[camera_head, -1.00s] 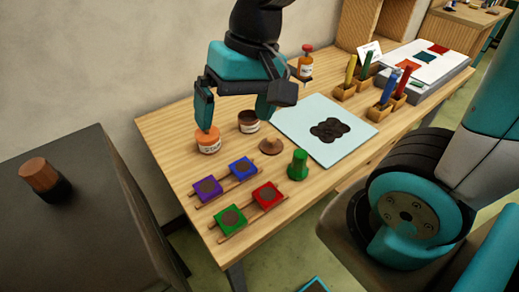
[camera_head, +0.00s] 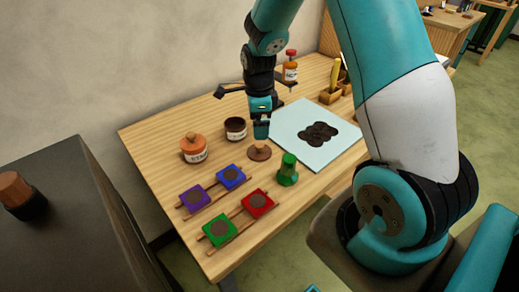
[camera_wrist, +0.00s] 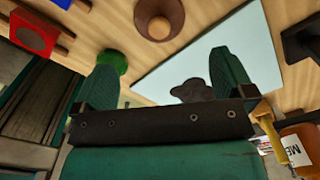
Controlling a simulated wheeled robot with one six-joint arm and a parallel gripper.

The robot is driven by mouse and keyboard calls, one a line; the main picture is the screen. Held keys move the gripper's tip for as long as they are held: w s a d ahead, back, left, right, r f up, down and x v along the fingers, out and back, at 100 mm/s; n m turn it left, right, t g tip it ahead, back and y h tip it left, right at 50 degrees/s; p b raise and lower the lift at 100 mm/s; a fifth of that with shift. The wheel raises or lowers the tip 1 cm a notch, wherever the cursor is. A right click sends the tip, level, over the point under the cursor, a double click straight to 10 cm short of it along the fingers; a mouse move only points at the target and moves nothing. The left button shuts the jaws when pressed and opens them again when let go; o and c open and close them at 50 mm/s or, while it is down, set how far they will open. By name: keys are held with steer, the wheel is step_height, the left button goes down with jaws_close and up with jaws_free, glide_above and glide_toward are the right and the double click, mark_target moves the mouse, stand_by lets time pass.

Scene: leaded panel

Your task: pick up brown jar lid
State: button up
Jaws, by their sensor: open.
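The brown jar lid (camera_head: 259,153) is a round disc with a small knob, lying on the wooden table left of the pale sheet. My gripper (camera_head: 261,131) points down just above and behind it in the head view, seen edge-on. In the wrist view the lid (camera_wrist: 160,18) is at the top edge, partly cut off, beyond the fingertips. My gripper (camera_wrist: 163,68) shows two teal fingers spread wide with nothing between them. The lid is apart from both fingers.
An open brown jar (camera_head: 236,129) stands left of the gripper, and an orange-lidded jar (camera_head: 194,149) farther left. A green knobbed piece (camera_head: 288,170) stands close right of the lid. Coloured blocks on rails (camera_head: 222,229) fill the front. The pale sheet (camera_head: 300,125) lies right.

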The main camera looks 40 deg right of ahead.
mark_target(261, 144)
step_height(261, 144, down, 5)
steer(key=shift+r+p, duration=0.15)
steer(key=shift+p, duration=0.15)
steer(key=shift+s+d+f+p, duration=0.1)
steer(key=shift+f+p, duration=0.35)
steer(key=shift+f, duration=0.85)
steer(key=shift+s+d+f+p, duration=0.1)
steer(key=shift+f+p, duration=0.3)
steer(key=shift+f, duration=0.9)
steer(key=c, duration=0.8)
